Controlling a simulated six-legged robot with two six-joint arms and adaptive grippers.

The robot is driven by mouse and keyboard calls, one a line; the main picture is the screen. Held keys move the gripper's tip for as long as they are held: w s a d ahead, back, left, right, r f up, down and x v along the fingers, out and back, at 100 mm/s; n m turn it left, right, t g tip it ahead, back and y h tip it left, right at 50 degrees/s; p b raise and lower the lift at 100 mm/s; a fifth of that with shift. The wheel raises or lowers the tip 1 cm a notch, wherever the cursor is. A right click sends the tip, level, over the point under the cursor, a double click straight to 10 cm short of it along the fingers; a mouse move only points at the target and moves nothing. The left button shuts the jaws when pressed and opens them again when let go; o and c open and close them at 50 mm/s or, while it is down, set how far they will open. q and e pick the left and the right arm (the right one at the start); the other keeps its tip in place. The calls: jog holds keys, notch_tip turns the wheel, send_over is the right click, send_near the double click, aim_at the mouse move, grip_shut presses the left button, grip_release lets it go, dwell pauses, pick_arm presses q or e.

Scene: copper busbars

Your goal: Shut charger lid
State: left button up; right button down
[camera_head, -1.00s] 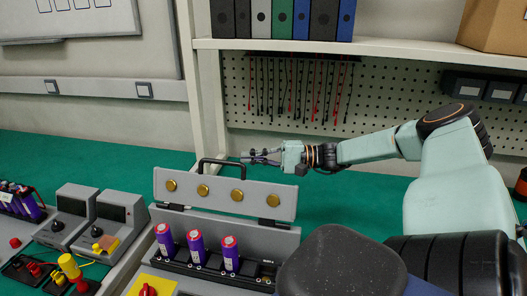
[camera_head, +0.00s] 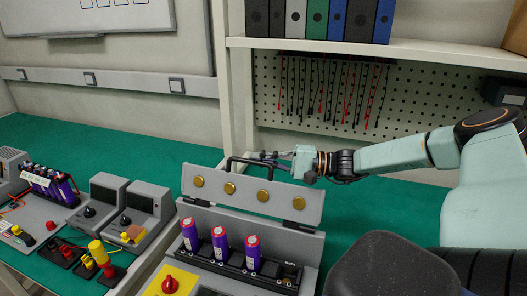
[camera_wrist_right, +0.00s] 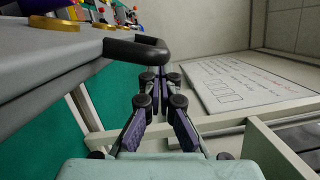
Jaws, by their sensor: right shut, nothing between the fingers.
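The charger (camera_head: 222,246) has its grey lid (camera_head: 246,193) standing open, with several gold discs on the face toward me. A black handle (camera_head: 229,164) rises from the lid's top edge; it also shows in the wrist view (camera_wrist_right: 140,48). Several purple cells (camera_head: 220,245) sit upright in the charger's bay. My right gripper (camera_head: 263,156) is shut and empty. Its fingers lie at the handle, seemingly just behind it; in the wrist view the fingertips (camera_wrist_right: 160,75) overlap the handle's end. I cannot tell whether they touch. My left gripper is out of view.
Grey boxes with knobs (camera_head: 148,204) and a purple battery pack (camera_head: 48,183) stand to the left. A shelf (camera_head: 400,50) with binders and a pegboard (camera_head: 410,105) is behind. The green bench (camera_head: 120,145) is clear behind the charger.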

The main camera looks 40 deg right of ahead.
jog(key=shift+s+a+r+n+p, duration=0.2)
jog(key=shift+a+n+p, duration=0.1)
jog(key=shift+a+p, duration=0.25)
dwell(0.5)
